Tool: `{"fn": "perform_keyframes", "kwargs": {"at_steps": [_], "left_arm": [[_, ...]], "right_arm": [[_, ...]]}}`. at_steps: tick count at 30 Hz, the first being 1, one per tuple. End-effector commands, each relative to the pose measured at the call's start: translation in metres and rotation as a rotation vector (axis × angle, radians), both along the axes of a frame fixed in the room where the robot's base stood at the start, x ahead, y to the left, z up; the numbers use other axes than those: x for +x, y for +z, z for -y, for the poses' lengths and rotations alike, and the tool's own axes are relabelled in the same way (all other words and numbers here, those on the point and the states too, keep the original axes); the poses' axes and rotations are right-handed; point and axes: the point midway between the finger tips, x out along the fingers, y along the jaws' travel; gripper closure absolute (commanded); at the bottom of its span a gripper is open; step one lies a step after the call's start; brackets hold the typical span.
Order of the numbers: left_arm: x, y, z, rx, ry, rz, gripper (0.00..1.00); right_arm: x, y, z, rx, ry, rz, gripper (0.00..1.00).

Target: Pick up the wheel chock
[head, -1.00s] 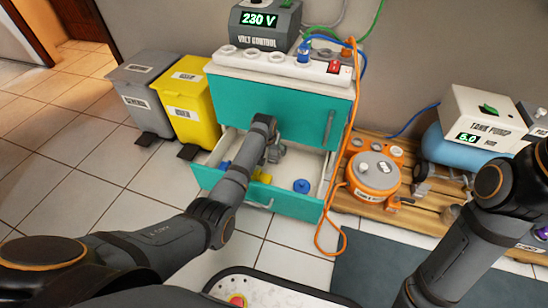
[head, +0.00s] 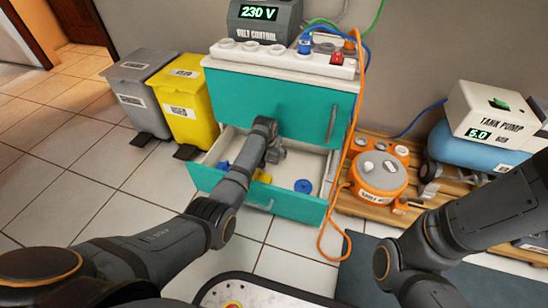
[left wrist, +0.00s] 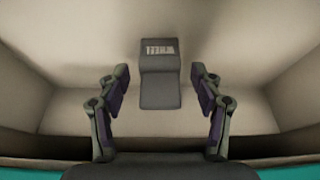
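The wheel chock (left wrist: 160,77) is a dark grey stepped block with pale lettering on its upper part. In the left wrist view it lies on the pale drawer floor, centred ahead of the gap between my fingers. My left gripper (left wrist: 160,92) is open, with one finger on each side and nothing between the tips. In the head view my left gripper (head: 275,153) is down inside the open teal drawer (head: 232,194), and I cannot make out the chock there. My right gripper is out of frame; only its arm shows.
A blue round part (head: 303,186) and a yellow part (head: 262,177) are in the drawer. The teal cabinet (head: 270,100) rises behind. An orange pot (head: 379,174) stands on a wooden pallet to the right, with an orange cable hanging between.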

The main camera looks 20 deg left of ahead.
Motion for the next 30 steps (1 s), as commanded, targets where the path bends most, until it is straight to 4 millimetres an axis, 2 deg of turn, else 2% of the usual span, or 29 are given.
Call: {"fn": "perform_keyframes", "kwargs": {"at_steps": [1, 2, 12, 21, 28, 29, 30], "left_arm": [[0.0, 0.0, 0.0, 0.0, 0.0, 0.0, 0.44], [0.0, 0.0, 0.0, 0.0, 0.0, 0.0, 0.48], [0.0, 0.0, 0.0, 0.0, 0.0, 0.0, 0.95], [-0.001, 0.003, -0.001, 0.0, 0.0, 0.0, 0.96], [-0.011, 0.025, -0.013, 0.003, 0.001, 0.0, 0.96], [-0.012, 0.021, -0.014, 0.001, 0.002, 0.0, 0.96], [-0.014, 0.021, -0.016, 0.001, 0.001, 0.0, 0.96]], "right_arm": [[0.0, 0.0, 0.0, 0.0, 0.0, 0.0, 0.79], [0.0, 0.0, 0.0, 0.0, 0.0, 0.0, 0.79], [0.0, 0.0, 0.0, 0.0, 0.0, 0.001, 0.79], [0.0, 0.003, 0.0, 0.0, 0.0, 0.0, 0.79], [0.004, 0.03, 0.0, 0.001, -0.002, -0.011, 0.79], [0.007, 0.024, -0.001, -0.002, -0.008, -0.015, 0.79], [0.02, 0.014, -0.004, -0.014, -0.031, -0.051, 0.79]]}}
